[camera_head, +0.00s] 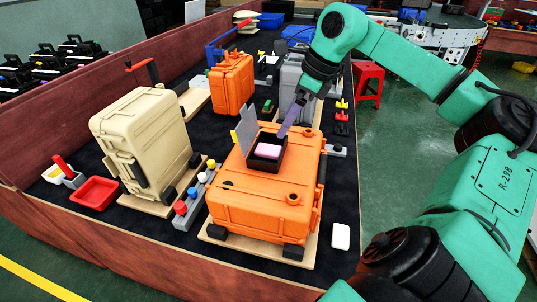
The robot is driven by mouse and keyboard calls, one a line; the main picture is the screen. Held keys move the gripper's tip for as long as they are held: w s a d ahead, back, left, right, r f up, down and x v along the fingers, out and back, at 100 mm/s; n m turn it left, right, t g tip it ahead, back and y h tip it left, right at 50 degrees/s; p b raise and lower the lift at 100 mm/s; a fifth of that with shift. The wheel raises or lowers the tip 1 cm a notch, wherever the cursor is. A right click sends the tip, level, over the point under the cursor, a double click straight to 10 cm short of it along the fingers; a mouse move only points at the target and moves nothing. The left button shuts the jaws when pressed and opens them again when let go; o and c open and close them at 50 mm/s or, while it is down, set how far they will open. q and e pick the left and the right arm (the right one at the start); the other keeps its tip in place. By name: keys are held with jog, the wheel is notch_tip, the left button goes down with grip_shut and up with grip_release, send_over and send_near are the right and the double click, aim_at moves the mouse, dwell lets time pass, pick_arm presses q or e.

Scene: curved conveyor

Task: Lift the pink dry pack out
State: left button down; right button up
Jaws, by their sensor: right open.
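The pink dry pack (268,150) lies in a small open black box (264,163) on top of the orange case (243,204). The box's grey lid (247,130) stands up at its left side. My right gripper (282,134) comes down from the upper right on the green arm. Its purple-grey fingers are just above the pack's far right side. I cannot tell whether they touch the box rim; the pack lies flat in the box. My left gripper is not in view.
A beige case (137,137) stands to the left and a second orange case (232,85) behind. A row of coloured knobs (195,193) lies beside the near case. A red tray (95,192) is at the left. A white block (341,236) lies at the right edge.

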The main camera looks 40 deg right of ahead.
jog(key=p+x, duration=0.1)
jog(key=x, duration=0.3)
jog(key=p+x, duration=0.1)
jog(key=x, duration=0.3)
jog(key=shift+w+a+f, duration=0.1)
jog(key=shift+a+f, duration=0.2)
jog(key=shift+w+d+f, duration=0.1)
jog(key=shift+w+f, duration=0.05)
jog(key=shift+f, duration=0.25)
jog(key=shift+r, duration=0.1)
jog(key=c, duration=1.4)
notch_tip(320, 180, up, 20)
jog(key=p, duration=0.9)
notch_tip(320, 180, up, 7)
jog(key=p, duration=0.7)
send_over(270, 149)
jog(key=shift+s+d, duration=0.2)
jog(key=shift+s, duration=0.05)
